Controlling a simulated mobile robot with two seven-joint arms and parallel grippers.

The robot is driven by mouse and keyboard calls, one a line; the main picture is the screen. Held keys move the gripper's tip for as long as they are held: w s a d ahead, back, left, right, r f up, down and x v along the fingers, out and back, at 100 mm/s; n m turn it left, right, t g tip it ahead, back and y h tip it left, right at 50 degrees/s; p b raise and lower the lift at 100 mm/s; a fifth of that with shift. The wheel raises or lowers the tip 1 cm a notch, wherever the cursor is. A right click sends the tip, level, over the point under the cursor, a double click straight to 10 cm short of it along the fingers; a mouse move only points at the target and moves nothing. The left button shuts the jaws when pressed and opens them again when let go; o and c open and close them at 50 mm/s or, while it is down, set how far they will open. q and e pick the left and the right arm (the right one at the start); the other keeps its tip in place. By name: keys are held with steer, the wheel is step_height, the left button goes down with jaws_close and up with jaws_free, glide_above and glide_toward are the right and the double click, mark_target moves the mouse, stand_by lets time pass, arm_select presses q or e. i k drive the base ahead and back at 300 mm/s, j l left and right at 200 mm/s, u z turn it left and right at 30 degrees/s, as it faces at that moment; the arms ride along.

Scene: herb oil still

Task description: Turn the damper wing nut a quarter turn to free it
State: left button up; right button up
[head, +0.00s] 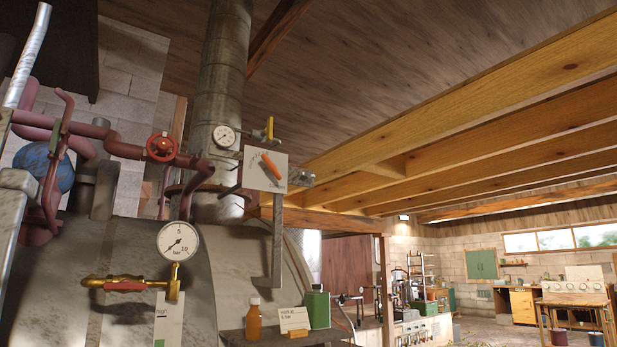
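A pale damper plate (252,172) with small lettering is fixed beside the metal flue (221,75), above the still. An orange lever (271,165) lies slanted across its face. A small grey metal piece (303,180) sticks out at the plate's right edge; I cannot tell whether it is the wing nut. A yellow handle (270,127) on a small fitting stands just above the plate. Neither of my grippers can be made out in the head view, and nothing touches the plate or lever.
Below are a large pressure gauge (178,243), a brass valve with red grip (124,286) and a shelf (290,338) with an orange bottle (254,319) and green tin (317,308). A red handwheel (161,147) and red pipes stand left. Wooden beams (480,105) run overhead, right.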

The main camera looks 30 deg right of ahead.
mark_target(305, 176)
steer(key=i+l, duration=0.15)
steer(key=l, duration=0.25)
steer(key=i+l, duration=0.15)
steer(key=l, duration=0.2)
steer(key=i+l, duration=0.15)
steer(key=l, duration=0.25)
steer(key=i+l, duration=0.15)
steer(key=l, duration=0.25)
